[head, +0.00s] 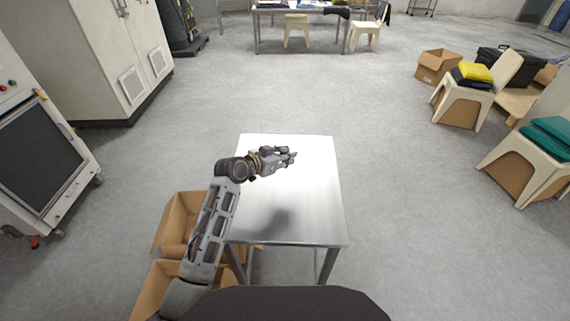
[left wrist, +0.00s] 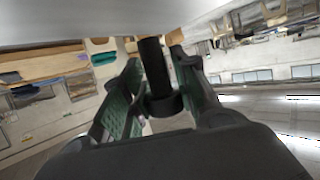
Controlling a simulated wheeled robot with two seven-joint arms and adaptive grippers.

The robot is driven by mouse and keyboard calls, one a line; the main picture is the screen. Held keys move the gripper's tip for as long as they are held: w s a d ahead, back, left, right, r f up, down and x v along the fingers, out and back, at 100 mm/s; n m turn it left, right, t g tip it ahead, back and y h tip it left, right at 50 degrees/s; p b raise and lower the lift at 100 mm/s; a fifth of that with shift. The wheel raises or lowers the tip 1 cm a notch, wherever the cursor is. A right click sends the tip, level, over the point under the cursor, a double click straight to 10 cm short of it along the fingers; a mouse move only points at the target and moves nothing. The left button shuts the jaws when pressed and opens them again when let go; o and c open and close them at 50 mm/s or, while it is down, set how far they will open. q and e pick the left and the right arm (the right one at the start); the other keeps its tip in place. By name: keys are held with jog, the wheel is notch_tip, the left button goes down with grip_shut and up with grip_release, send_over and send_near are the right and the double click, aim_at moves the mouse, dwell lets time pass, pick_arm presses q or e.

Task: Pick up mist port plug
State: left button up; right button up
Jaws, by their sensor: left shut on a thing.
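The mist port plug (left wrist: 154,68) is a dark black cylinder with a wider collar at its lower end in the left wrist view. It sits between the two green-padded fingers of my left gripper (left wrist: 156,58), which is shut on it. The plug is too small to make out in the head view. My right gripper is not in view.
Open cardboard boxes (head: 178,222) stand on the floor at the table's left side. A white cabinet (head: 85,50) and a machine with a dark panel (head: 45,155) are at the left. Chairs with folded cloths (head: 472,95) stand at the right. The rest of the tabletop is bare.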

pick_arm(q)
jog(key=shift+r, duration=1.2)
